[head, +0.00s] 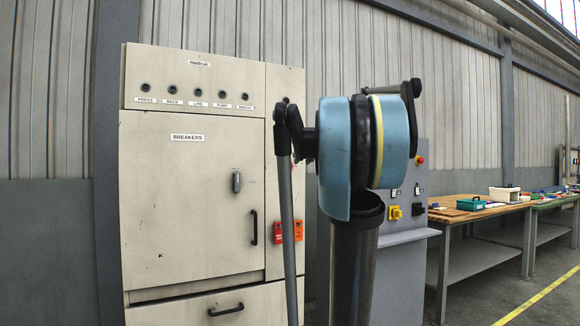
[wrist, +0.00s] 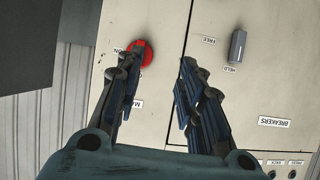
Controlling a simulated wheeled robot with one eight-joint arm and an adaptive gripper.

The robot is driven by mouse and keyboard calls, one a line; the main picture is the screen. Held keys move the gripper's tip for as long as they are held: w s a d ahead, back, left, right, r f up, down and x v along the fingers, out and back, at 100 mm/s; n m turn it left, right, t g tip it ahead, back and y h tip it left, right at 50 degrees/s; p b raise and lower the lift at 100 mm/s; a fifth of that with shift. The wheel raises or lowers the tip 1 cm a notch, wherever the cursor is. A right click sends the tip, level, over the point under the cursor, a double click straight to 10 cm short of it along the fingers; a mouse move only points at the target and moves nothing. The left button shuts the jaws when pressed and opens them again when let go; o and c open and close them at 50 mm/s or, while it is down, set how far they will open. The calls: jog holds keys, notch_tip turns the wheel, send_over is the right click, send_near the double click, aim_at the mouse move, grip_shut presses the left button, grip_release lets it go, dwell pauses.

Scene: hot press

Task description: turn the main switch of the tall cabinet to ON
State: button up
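The tall beige cabinet (head: 190,200) stands at the left in the head view, and its front fills most of the wrist view (wrist: 215,95). The wrist view shows it turned upside down. A round red switch (wrist: 148,52) is on the panel beside the door, partly covered by the left finger. Labels next to it are partly hidden; its setting cannot be read. My gripper (wrist: 161,58) is open and empty, its left finger overlapping the switch in the picture. Whether it touches cannot be told. In the head view my arm hides the switch and gripper.
The door has a grey latch (head: 236,182), also in the wrist view (wrist: 237,46) between FREE and HELD labels. A black door handle (head: 254,227) and red and orange tags (head: 288,231) are nearby. A grey control box (head: 405,210) and workbench (head: 470,212) stand right.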

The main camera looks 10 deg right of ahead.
notch_tip(320, 180, up, 4)
jog(key=w+d+t, duration=0.1)
jog(key=w+d, duration=0.1)
send_near(289, 162)
jog(key=x, duration=0.9)
jog(key=shift+f, duration=0.1)
jog(key=shift+d, duration=0.1)
grip_shut()
